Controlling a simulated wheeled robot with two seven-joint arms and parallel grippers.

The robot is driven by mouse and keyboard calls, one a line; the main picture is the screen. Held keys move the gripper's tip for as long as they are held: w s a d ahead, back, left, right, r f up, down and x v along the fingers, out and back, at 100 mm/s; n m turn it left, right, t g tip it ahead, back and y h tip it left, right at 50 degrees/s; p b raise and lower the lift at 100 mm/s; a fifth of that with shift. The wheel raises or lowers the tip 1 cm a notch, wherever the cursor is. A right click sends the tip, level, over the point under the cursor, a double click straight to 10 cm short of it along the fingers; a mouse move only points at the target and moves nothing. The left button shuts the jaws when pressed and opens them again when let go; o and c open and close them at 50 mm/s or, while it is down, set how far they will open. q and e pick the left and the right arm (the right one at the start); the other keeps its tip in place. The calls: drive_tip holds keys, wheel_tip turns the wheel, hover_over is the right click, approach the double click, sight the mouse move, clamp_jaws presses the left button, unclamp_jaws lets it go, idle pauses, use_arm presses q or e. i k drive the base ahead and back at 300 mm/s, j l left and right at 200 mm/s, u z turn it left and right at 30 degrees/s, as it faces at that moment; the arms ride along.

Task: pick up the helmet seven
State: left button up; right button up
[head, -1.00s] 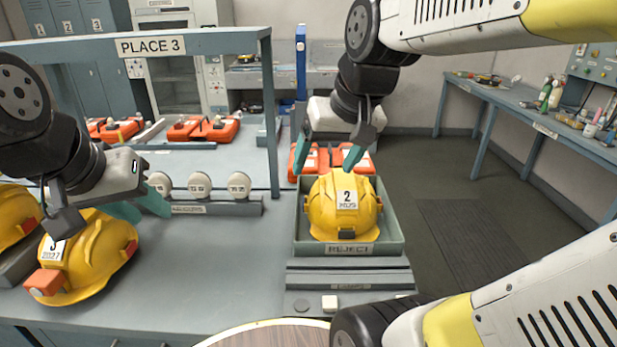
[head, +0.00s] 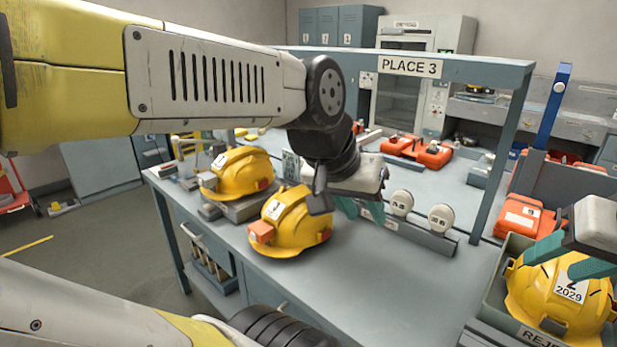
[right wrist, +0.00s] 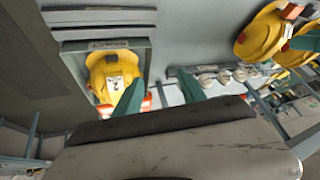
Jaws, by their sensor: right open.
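A yellow helmet (head: 282,232) with an orange front block sits on the workbench; its label is too small to read now. Another yellow helmet (head: 240,172) rests on a grey stand behind it to the left; its number is unclear. A third yellow helmet (head: 540,292), marked 2, sits in the reject tray; it also shows in the right wrist view (right wrist: 100,68). I cannot read a seven on any helmet. My left gripper (head: 358,208) is beside the front helmet, apart from it; its jaw gap is unclear. My right gripper (head: 568,262) is open and empty above helmet 2.
The reject tray (head: 527,333) is at the right. A frame marked PLACE 3 (head: 411,66) spans the bench behind. Round discs (head: 441,217) stand in a rack behind the front helmet. Orange cases (head: 518,215) lie further back. The bench front at centre is clear.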

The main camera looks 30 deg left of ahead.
sight(242, 172)
drive_tip(key=u, duration=1.55)
drive_tip(key=j, duration=0.5)
drive_tip(key=i+j, duration=0.15)
drive_tip(key=j, duration=0.2)
drive_tip(key=i+j+z, duration=0.1)
drive_tip(key=j, duration=0.3)
drive_tip(key=i+j, duration=0.15)
drive_tip(key=j, duration=0.25)
drive_tip(key=i+j+z, duration=0.2)
drive_tip(key=i, duration=0.6)
drive_tip(key=i+l, duration=0.25)
